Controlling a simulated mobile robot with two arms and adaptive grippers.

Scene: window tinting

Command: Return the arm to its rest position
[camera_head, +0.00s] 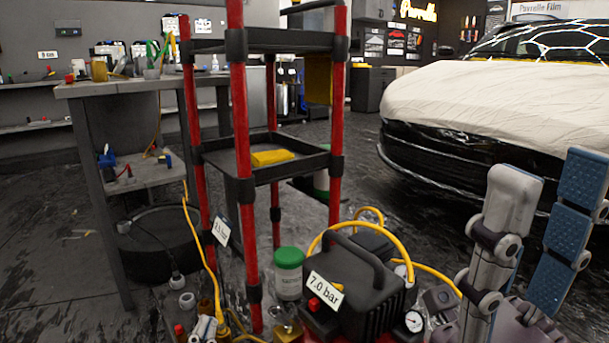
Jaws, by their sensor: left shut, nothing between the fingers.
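My right gripper (551,190) stands at the lower right edge, with its fingers pointing up. The grey finger and the finger with the blue textured pad are apart, with only background between them. It holds nothing. Its base is cut off by the bottom edge. My left gripper is not in view.
A red-posted cart (240,110) with black shelves stands in front, a yellow block (272,158) on its middle shelf. A black compressor (352,285) with a yellow hose and a green-lidded tub (289,272) are low down. A workbench (95,90) is left. A covered car (490,100) stands behind the right gripper.

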